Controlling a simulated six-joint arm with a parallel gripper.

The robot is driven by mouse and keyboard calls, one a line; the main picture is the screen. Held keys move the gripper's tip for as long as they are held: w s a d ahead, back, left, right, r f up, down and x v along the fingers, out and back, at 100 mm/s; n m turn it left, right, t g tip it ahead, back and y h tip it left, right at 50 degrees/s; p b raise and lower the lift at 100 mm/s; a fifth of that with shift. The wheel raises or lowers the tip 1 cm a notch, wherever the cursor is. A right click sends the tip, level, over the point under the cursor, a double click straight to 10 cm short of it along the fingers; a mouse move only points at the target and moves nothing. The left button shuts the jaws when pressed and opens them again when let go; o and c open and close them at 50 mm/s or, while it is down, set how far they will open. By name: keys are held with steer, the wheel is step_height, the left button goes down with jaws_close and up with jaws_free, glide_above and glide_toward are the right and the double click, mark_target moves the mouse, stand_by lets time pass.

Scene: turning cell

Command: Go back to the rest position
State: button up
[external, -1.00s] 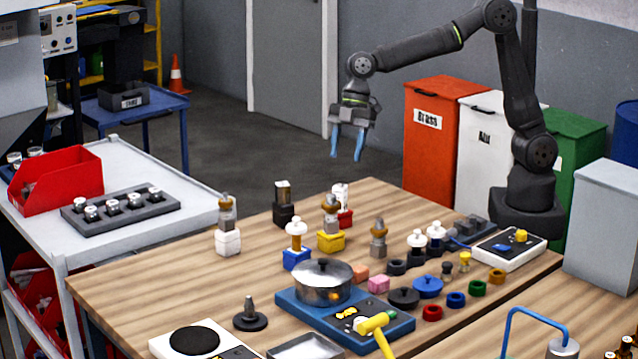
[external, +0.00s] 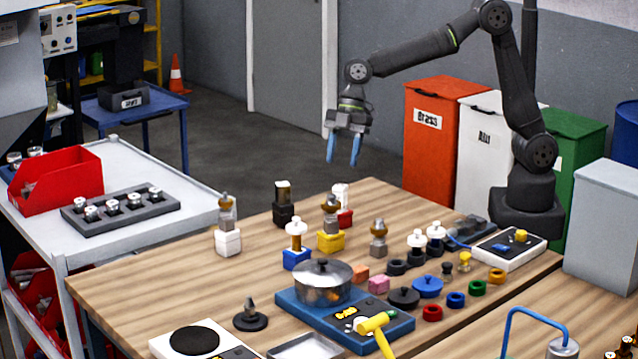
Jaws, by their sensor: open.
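My gripper (external: 343,162) hangs in the air above the far edge of the wooden table (external: 150,272), at the upper middle of the external view. Its two blue fingers point down and stand apart, with nothing between them. My arm reaches left from its base at the table's far right corner. No object touches the gripper.
Below stand several small figures on coloured blocks, such as a yellow block (external: 331,241) and a white block (external: 228,243). A metal pot (external: 322,284) sits on a blue base. A red bin (external: 430,140) stands behind the table. The air around the gripper is clear.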

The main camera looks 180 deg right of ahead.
steer(key=s+r, duration=0.4)
steer(key=s, duration=0.3)
steer(key=w+d+f+m, duration=0.2)
steer(key=w+d+f, duration=0.1)
steer(key=d, duration=0.9)
steer(key=w+d+f+m+h, duration=0.1)
steer(key=w+d, duration=0.5)
steer(key=d, duration=0.6)
step_height(320, 180, down, 3)
steer(key=shift+w+d+r+m+g, duration=0.1)
steer(key=shift+w+d+m+g, duration=0.2)
steer(key=shift+m, duration=0.4)
steer(key=shift+s, duration=0.2)
steer(key=s+a+r+n, duration=0.1)
steer(key=s+a+r, duration=0.2)
steer(key=a, duration=0.2)
steer(key=s+a+r+n, duration=0.1)
steer(key=s+a+r, duration=0.1)
steer(key=a, duration=0.3)
steer(key=shift+s+a+r, duration=0.4)
steer(key=shift+s, duration=0.15)
